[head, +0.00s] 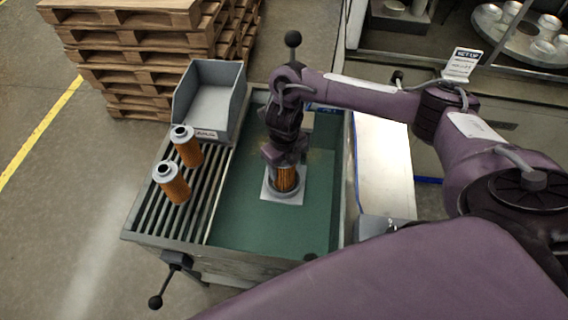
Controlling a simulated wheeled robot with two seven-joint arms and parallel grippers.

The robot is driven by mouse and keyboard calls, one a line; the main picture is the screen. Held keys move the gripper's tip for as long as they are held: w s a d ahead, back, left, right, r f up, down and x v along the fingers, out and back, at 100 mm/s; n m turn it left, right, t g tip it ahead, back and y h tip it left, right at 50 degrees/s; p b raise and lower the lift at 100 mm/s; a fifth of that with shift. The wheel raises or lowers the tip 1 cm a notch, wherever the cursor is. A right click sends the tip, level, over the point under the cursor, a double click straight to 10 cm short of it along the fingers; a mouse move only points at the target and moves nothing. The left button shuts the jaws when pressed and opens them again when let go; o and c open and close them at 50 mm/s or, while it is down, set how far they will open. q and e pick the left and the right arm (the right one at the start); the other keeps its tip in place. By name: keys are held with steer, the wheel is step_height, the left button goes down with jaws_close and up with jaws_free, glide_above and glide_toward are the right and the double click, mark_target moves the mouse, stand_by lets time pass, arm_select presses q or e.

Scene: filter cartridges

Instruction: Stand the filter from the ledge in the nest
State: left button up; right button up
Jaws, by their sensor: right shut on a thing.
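My right gripper (286,160) points down over the green worktop and is shut on an orange filter (286,178). The filter is upright, and the gripper hides its top. Its lower end is at the nest (271,194), a pale square base with a round grey ring; I cannot tell whether it rests fully on the bottom. Two more orange filters with grey end caps, one nearer (173,186) and one farther (187,150), stand on the slatted rack at the left. My left gripper does not show.
A grey open bin (212,98) stands at the rack's far end. The green worktop (245,225) is clear in front of the nest. Stacked pallets (140,45) stand behind on the floor. A black-knobbed lever (156,301) sticks out at the front left.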

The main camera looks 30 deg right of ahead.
steer(key=shift+f+b, duration=0.3)
steer(key=o, duration=1)
steer(key=shift+r+p, duration=0.55)
step_height(320, 180, up, 11)
steer(key=p, duration=0.2)
steer(key=shift+r+p, duration=0.15)
steer(key=shift+p, duration=0.15)
steer(key=shift+r, duration=0.1)
steer(key=shift+s+a, duration=0.1)
